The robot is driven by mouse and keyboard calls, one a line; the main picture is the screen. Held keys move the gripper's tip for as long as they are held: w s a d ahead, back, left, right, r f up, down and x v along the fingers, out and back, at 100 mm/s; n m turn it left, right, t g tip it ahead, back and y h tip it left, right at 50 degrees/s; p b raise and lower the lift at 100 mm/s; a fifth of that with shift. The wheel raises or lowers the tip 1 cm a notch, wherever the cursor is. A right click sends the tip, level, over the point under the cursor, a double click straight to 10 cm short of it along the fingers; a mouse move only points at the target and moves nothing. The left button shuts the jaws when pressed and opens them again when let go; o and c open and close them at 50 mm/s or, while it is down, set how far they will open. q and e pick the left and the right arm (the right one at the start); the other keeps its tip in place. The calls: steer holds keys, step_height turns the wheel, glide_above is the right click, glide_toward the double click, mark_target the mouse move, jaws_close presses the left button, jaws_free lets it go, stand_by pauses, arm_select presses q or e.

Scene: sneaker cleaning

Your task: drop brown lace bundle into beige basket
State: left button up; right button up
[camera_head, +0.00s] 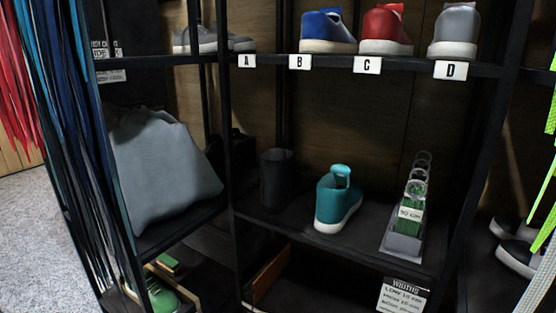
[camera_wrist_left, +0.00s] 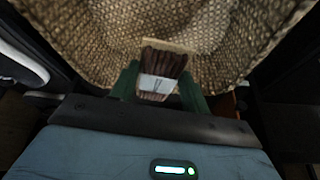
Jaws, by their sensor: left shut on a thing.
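My left gripper (camera_wrist_left: 158,88) shows in the left wrist view, its two dark green fingers shut on the brown lace bundle (camera_wrist_left: 163,62). The bundle has dark brown strands, a pale tan end and a white paper label with dark marks. The beige basket (camera_wrist_left: 85,35) is coarsely woven and fills the upper part of this view. The bundle is in front of the basket's woven wall; I cannot tell how deep inside the rim it is. The head view shows neither gripper, nor the basket, nor the bundle.
In the head view, a dark shelf (camera_head: 290,226) holds a teal shoe (camera_head: 337,200), a dark bin (camera_head: 277,180) and a rack of green lace bundles (camera_head: 411,205). A grey bag (camera_head: 165,165) sits left. Colored laces (camera_head: 60,100) hang at the left edge.

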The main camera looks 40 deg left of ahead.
arm_select(q)
steer(key=o, duration=1)
arm_select(e)
steer(key=shift+w+r, duration=0.1)
steer(key=shift+r, duration=0.05)
arm_select(q)
steer(key=shift+r, duration=0.1)
steer(key=shift+s+r, duration=0.15)
steer(key=shift+r, duration=0.15)
steer(key=p+v, duration=0.5)
steer(key=v, duration=0.3)
steer(key=shift+s, duration=0.1)
arm_select(e)
steer(key=shift+t, duration=0.3)
step_height(320, 180, up, 5)
steer(key=shift+f, duration=0.1)
steer(key=shift+w, duration=0.2)
